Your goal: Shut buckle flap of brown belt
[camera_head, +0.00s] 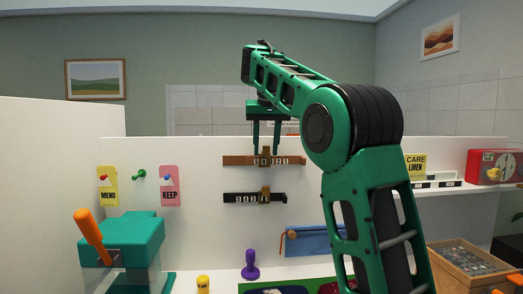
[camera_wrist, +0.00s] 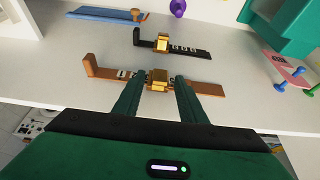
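The brown belt (camera_head: 235,161) is mounted across the white back panel, above a black belt (camera_head: 235,197). In the wrist view the brown belt (camera_wrist: 207,89) runs between my fingertips, with its gold buckle (camera_wrist: 158,79) in the gap between them. White digit marks show beside the buckle. My gripper (camera_head: 266,152) is open, one finger on each side of the buckle; it also shows in the wrist view (camera_wrist: 157,82). I cannot tell whether the fingers touch the belt. The buckle flap's exact angle is unclear. The black belt's gold buckle (camera_wrist: 162,42) is close by.
A blue bar with an orange knob (camera_head: 312,242) is low right of the belts. A purple stamp (camera_head: 250,266) stands below. A teal machine with an orange handle (camera_head: 92,236) and pinned MEND (camera_head: 107,188) and KEEP (camera_head: 170,190) tags are left. A shelf (camera_head: 450,187) is right.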

